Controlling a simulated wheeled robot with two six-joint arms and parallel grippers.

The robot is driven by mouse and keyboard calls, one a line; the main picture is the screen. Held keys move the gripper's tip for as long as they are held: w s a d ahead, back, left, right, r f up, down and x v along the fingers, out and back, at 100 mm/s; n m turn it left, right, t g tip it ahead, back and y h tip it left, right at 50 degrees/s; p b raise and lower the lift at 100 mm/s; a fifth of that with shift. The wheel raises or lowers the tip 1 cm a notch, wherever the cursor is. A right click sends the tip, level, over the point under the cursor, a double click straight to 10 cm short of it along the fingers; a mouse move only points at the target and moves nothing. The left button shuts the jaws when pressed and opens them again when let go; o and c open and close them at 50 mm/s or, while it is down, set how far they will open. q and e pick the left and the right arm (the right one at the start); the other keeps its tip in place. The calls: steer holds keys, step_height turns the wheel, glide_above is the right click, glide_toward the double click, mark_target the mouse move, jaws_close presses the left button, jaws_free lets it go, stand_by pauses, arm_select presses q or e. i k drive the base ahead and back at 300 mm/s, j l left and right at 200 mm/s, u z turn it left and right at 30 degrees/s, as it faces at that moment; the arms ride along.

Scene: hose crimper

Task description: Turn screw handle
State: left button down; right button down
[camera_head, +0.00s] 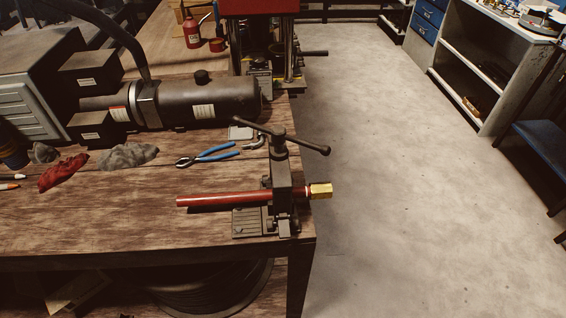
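The dark metal hose crimper (283,186) stands upright near the right front corner of the wooden bench. Its screw handle (281,135) is a T-bar on top, slanting from upper left to lower right, with a knob at each end. A red hose (222,199) lies through the crimper from the left. A brass fitting (320,190) sticks out on the right, beyond the crimper. Neither of my grippers is in this view, and nothing touches the handle.
Blue-handled pliers (213,155) lie behind the hose. Grey and red rags (64,171) lie at the left. A black cylinder machine (200,101) and a red press (258,8) stand behind. The bench's right edge is close to the crimper; open floor (400,200) lies beyond.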

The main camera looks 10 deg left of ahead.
mark_target(278, 133)
steer(key=k+j+z, duration=0.1)
steer(key=j+z, duration=0.3)
steer(key=k+j+z, duration=0.15)
steer(key=z, duration=0.3)
steer(key=k+j+z, duration=0.2)
steer(key=z, duration=0.2)
